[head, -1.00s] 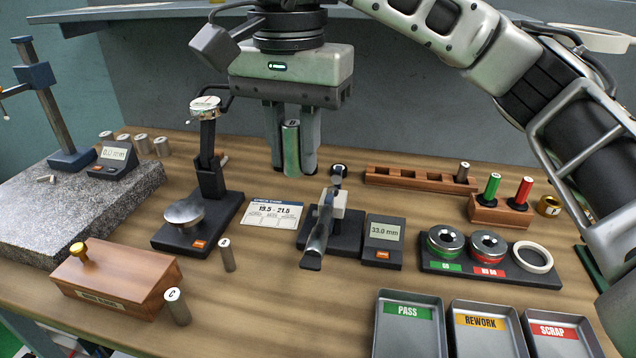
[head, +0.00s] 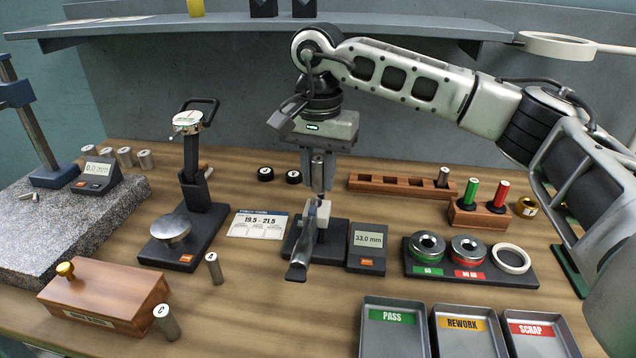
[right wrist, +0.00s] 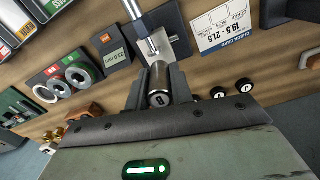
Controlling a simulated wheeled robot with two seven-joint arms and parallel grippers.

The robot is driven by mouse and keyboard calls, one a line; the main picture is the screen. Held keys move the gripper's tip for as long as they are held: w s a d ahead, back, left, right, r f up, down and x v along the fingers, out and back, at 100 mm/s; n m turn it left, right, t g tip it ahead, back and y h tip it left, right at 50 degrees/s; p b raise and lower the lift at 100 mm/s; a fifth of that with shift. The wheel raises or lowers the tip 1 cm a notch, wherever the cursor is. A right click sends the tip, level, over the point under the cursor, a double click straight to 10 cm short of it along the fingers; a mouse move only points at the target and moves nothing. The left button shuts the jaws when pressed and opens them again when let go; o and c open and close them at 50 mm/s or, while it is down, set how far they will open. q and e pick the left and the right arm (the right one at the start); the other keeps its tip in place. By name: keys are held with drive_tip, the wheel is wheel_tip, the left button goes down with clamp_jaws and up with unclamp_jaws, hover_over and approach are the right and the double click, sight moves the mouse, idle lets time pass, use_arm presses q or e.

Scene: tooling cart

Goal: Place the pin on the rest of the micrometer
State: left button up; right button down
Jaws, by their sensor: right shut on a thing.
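My right gripper (head: 318,188) is shut on a grey metal pin (head: 318,170), held upright between its fingers. The pin's numbered end also shows between the fingers (right wrist: 160,98) in the right wrist view. The gripper is just behind the micrometer (head: 304,245), near its far end, in the head view. The micrometer stands on a dark base with its grey barrel toward the front; it also shows just beyond the pin in the right wrist view (right wrist: 143,25). I cannot tell whether the pin touches the rest. My left gripper is not in view.
The micrometer's display (head: 368,240) reads 33.0 mm. A dial gauge stand (head: 192,185) is to the left, with a check card (head: 258,225) between. A wooden rack (head: 400,186) is behind right. Loose pins (head: 214,268) and (head: 167,322) stand at front left. Trays (head: 392,345) are at front right.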

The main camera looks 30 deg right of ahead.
sight(318, 190)
drive_tip(key=shift+f, duration=1.35)
drive_tip(key=shift+f, duration=0.2)
drive_tip(key=c, duration=1.2)
unclamp_jaws()
drive_tip(key=shift+c, duration=0.2)
drive_tip(key=shift+s, duration=0.1)
wheel_tip(318, 190, up, 12)
drive_tip(key=shift+a+r, duration=0.1)
drive_tip(key=shift+r, duration=0.15)
